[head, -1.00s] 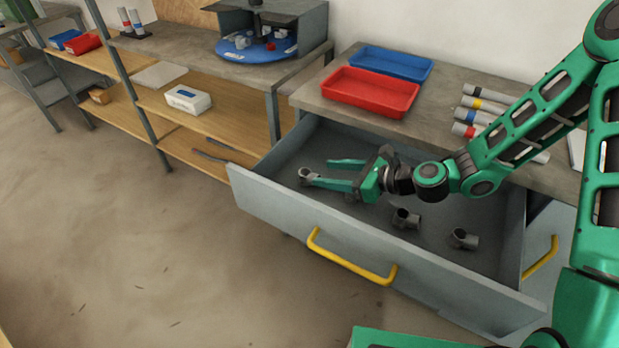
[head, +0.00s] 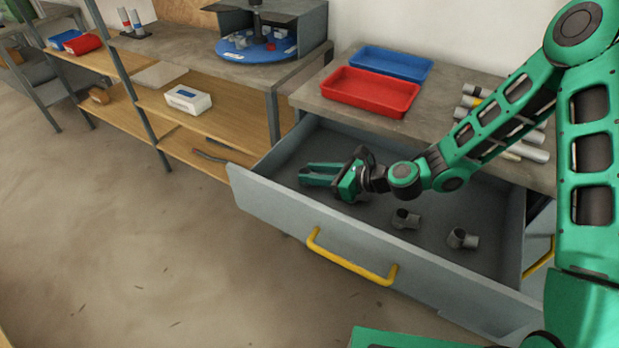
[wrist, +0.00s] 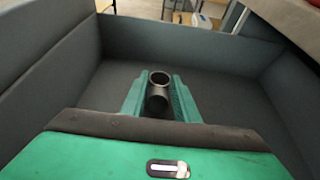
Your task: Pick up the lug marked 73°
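My gripper (head: 322,174) is low inside the open drawer, near its left end. In the wrist view my gripper (wrist: 158,98) has its two green fingers on either side of a dark grey pipe-like lug (wrist: 158,90) with a round open top. The fingers look closed against its sides. This lug is hidden by the fingers in the head view. Two more grey lugs stand in the drawer to the right of my gripper, a nearer-left one (head: 405,219) and one farther right (head: 462,239). No 73° marking can be read on any of them.
The drawer (head: 300,225) has raised walls around my gripper and a yellow handle (head: 350,262) in front. On the worktop above are a red tray (head: 372,92), a blue tray (head: 392,63) and several cylinders. A blue turntable (head: 258,50) stands at the back left.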

